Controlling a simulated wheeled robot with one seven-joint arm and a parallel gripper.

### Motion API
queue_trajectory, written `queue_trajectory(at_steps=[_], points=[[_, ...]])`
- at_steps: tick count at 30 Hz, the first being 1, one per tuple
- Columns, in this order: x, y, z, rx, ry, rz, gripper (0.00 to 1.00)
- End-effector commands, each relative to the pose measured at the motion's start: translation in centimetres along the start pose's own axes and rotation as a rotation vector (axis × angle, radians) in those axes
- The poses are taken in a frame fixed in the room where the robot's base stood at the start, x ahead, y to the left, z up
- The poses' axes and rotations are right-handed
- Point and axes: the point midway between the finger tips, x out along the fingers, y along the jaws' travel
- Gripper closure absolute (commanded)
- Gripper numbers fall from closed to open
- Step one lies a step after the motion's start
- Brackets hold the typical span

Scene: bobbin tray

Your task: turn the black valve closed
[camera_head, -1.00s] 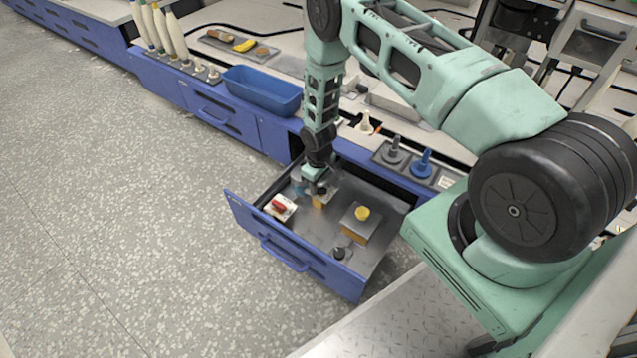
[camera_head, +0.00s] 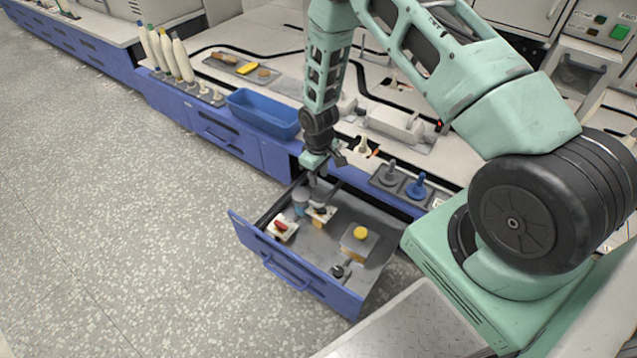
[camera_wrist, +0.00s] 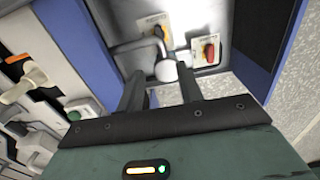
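In the head view, a black knob with a grey lever-like part (camera_head: 339,270) sits near the front right of the open drawer; I take it for the black valve, but it is small. My gripper (camera_head: 316,178) hangs over the back left of the drawer, well away from that knob. In the wrist view my gripper (camera_wrist: 162,84) has its two dark fingers apart with nothing clasped. A pale round part with a bent pipe (camera_wrist: 166,71) shows just beyond the fingertips; I cannot tell whether they touch it.
The blue drawer (camera_head: 296,268) also holds a red switch (camera_head: 281,226), a yellow button on a box (camera_head: 360,233) and a pale cylinder (camera_head: 300,197). A blue bin (camera_head: 264,113) and a blue knob (camera_head: 417,184) are on the counter. The floor at left is clear.

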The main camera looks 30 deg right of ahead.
Motion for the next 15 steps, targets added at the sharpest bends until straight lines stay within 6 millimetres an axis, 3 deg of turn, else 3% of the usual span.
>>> queue_trajectory(at_steps=[1, 6, 15], points=[[-1.1, 0.0, 0.0, 0.0, 0.001, 0.0, 0.64], [-2.7, 0.0, 0.0, 0.0, 0.0, 0.0, 0.64], [-3.0, 0.0, 0.0, 0.0, 0.0, 0.0, 0.64]])
